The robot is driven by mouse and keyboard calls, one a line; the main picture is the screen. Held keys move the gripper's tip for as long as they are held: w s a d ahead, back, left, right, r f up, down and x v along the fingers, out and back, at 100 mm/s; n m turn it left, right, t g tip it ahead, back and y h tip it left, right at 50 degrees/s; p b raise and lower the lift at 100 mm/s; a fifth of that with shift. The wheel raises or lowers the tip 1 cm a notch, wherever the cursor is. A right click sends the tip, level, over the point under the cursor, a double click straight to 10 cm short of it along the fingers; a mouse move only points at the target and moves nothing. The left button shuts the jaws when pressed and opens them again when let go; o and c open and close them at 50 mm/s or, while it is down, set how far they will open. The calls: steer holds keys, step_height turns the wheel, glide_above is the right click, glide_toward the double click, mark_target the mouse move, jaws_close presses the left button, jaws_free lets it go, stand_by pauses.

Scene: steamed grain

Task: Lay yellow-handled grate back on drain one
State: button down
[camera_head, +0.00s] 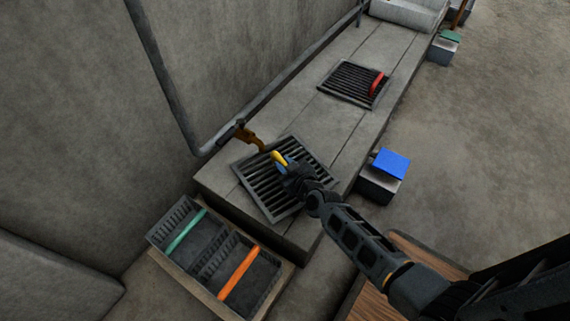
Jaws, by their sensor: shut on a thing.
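The yellow-handled grate (265,189) is a dark barred square at the near end of the grey stone ledge. Its yellow handle (277,157) shows just beyond my gripper (287,168). My gripper is shut on that handle, and the fingers hide part of it. The grate looks flat or nearly flat, turned at an angle to the ledge; I cannot tell whether it touches the stone. Any drain opening beneath it is hidden.
A red-handled grate (353,83) lies farther along the ledge (320,127). A brown tap (246,136) stands close behind the held grate. Crates with green (186,231) and orange (238,272) handles sit below left. A blue-topped block (390,164) stands right of the ledge.

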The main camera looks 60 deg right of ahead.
steer(key=shift+w+f+b, duration=0.1)
steer(key=shift+f+b, duration=0.2)
steer(key=shift+b, duration=0.1)
steer(key=c, duration=0.9)
jaws_free()
steer(key=shift+o, duration=0.3)
steer(key=shift+f, duration=0.2)
steer(key=p+v, duration=0.3)
steer(key=v, duration=0.3)
steer(key=shift+s+r, duration=0.2)
steer(key=shift+r, duration=0.05)
steer(key=shift+s+a+r, duration=0.2)
steer(key=shift+s+a, duration=0.1)
steer(key=shift+s, duration=0.35)
